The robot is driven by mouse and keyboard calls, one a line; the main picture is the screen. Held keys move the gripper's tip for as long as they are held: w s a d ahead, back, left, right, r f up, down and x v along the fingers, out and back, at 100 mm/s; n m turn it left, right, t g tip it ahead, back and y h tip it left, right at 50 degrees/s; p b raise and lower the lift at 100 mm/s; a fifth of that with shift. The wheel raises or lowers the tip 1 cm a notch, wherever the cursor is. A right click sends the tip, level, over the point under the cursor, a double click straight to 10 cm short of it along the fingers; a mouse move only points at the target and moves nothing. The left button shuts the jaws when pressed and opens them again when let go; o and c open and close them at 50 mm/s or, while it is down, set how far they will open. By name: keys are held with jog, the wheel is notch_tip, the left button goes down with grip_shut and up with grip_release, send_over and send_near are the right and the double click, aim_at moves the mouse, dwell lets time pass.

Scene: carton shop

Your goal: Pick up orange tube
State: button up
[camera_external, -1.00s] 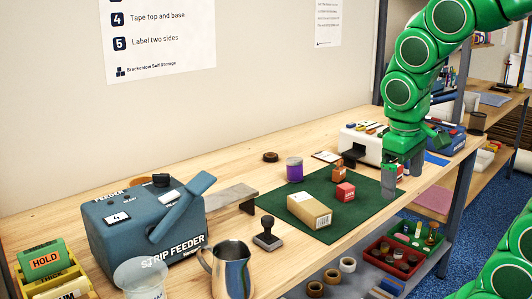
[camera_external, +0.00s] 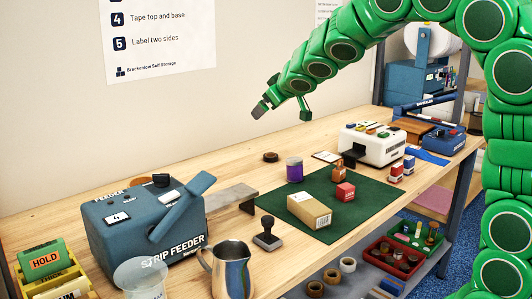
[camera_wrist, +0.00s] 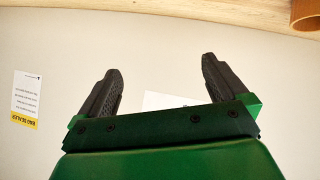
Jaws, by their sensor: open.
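My gripper (camera_external: 261,108) is raised in front of the wall, above and behind the workbench. It also shows in the wrist view (camera_wrist: 160,75), its two dark fingers spread apart with nothing between them. An orange-brown cylinder (camera_wrist: 306,14), likely the orange tube, is cut off at the top right corner of the wrist view, well outside the fingers. In the external view a small orange-brown object (camera_external: 338,173) stands on the green mat (camera_external: 365,205); I cannot tell if it is the same thing.
A strip feeder (camera_external: 145,225), metal jug (camera_external: 231,268) and stamp (camera_external: 267,235) are nearer. A white machine (camera_external: 372,143) stands behind. Air around my gripper looks clear.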

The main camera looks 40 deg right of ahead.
aim_at(139, 180)
jog(key=w+a+f+n+t+y, duration=0.1)
jog(key=w+a+f+n+y, duration=0.25)
jog(key=w+a, duration=0.45)
jog(key=w+a+f+n+y, duration=0.2)
jog(key=w+a+y, duration=0.35)
jog(key=a, duration=0.35)
jog(key=a+f+y, duration=0.1)
jog(key=a+f, duration=0.2)
jog(key=f, duration=0.1)
jog(key=a+f+n+g+y, duration=0.1)
jog(key=a+f, duration=0.1)
jog(key=f, duration=0.3)
jog(key=a+f+n+g+y, duration=0.1)
jog(key=a+f, duration=0.2)
jog(key=f, duration=0.1)
jog(key=shift+w+a+f+n+y, duration=0.25)
jog(key=shift+w+a+f+y, duration=0.05)
jog(key=shift+a+f+y, duration=0.1)
jog(key=shift+x, duration=3.25)
jog(key=c, duration=0.7)
